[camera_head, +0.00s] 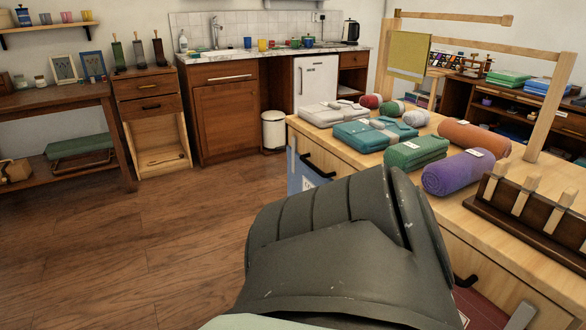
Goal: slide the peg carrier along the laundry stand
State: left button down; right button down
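The laundry stand (550,108) is a pale wooden frame with uprights and rails at the back of the light wooden counter. A yellow cloth (409,55) hangs at its left end. A small dark item with coloured bits (462,63) shows just below the lower rail. It may be the peg carrier, but it is too small to tell, and I cannot tell if it hangs on the rail or stands behind it.
The counter (345,150) holds folded cloths (375,133), a green towel (416,152), a rolled purple towel (459,172), an orange one (474,137) and yarn balls. A dark rack with pale pegs (530,208) stands at its right front. Open floor (150,235) lies left.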

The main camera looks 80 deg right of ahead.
aim_at(563, 245)
jog(key=z, duration=3.9)
